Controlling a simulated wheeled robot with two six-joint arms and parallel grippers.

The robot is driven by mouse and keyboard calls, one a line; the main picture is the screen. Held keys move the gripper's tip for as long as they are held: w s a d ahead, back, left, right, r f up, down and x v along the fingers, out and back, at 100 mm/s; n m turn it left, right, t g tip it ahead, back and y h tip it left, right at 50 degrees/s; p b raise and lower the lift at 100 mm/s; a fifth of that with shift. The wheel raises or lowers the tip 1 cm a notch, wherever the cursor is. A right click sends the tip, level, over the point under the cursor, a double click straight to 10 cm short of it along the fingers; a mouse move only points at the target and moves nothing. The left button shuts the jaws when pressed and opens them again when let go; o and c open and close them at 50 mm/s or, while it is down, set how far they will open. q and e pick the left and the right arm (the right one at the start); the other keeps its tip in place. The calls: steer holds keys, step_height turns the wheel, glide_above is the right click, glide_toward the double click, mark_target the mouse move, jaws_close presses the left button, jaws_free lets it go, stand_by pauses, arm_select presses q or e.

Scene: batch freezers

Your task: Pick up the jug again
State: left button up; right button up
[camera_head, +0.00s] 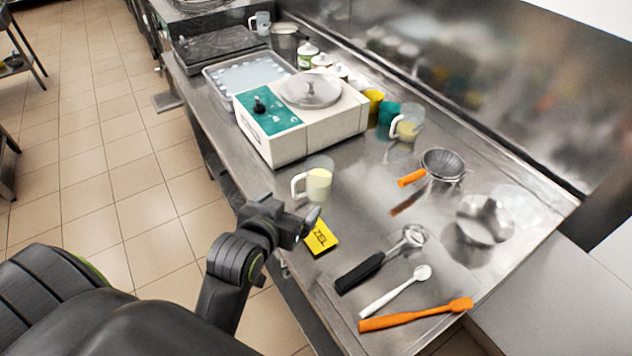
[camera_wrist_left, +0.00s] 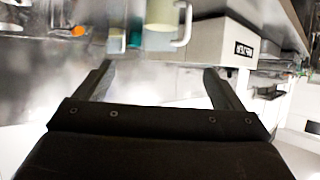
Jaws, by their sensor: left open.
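A clear jug (camera_head: 318,181) with a white handle and pale yellow contents stands on the steel counter, in front of the white batch freezer. A second, similar jug (camera_head: 408,124) stands farther back, beside a teal cup. My left gripper (camera_head: 309,220) is at the counter's front edge, just nearer than the first jug and apart from it. In the left wrist view, the left gripper (camera_wrist_left: 160,78) is open with nothing between its fingers. A jug with its handle (camera_wrist_left: 161,18) shows beyond the fingertips there, cut by the top edge. My right gripper is not in view.
The batch freezer (camera_head: 290,122) stands behind the first jug. A yellow card (camera_head: 321,238) lies close to my left gripper. A black-handled scoop (camera_head: 372,266), a white spoon (camera_head: 394,292) and an orange spatula (camera_head: 416,315) lie to the right. A strainer (camera_head: 442,163) is farther back.

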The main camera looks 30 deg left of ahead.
arm_select(q)
steer(key=r, duration=0.1)
steer(key=p, duration=0.3)
glide_toward(324, 161)
steer(key=f, duration=0.1)
steer(key=shift+t, duration=0.3)
steer(key=shift+p+x, duration=0.5)
steer(key=shift+x, duration=2)
steer(key=shift+a, duration=0.1)
steer(key=shift+r, duration=0.1)
steer(key=c, duration=1.6)
